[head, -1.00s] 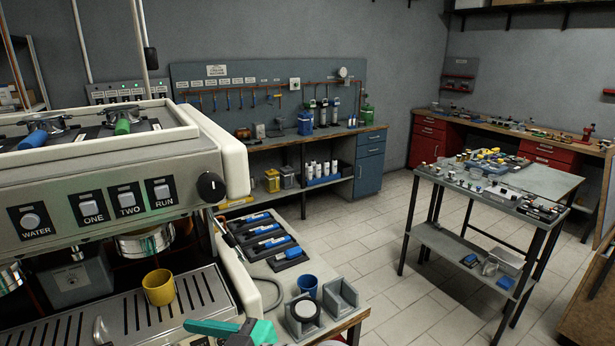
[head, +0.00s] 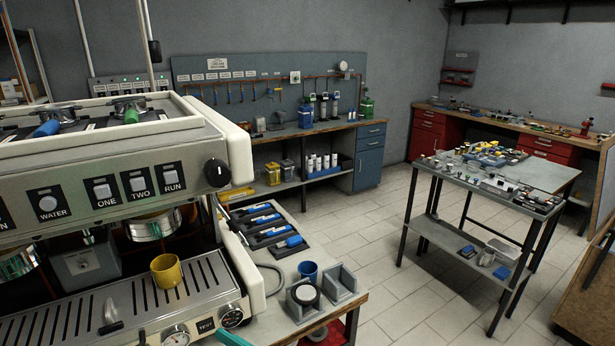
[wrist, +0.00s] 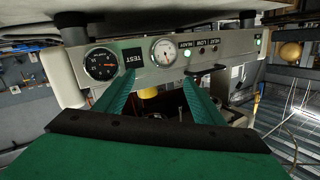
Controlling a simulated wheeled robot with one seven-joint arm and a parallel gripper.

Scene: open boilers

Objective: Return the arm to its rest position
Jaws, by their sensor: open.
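My gripper (wrist: 157,92) shows in the wrist view as two teal fingers spread apart, with nothing held between them. Its dark bracket and green body fill the bottom of that view. The fingers point toward the coffee machine's front panel, with its gauges (wrist: 163,51) and TEST label; I cannot tell the exact gap. In the head view only a teal sliver of my arm's end (head: 233,340) shows at the bottom edge, below the machine's gauges. The rest of the arm is out of view.
The coffee machine (head: 110,185) stands close on the left, with a yellow cup (head: 166,271) on its drip tray. A blue cup (head: 307,271) and grey holder (head: 341,283) stand on the bench beside it. A metal table (head: 540,178) stands right; the floor (head: 375,240) between is clear.

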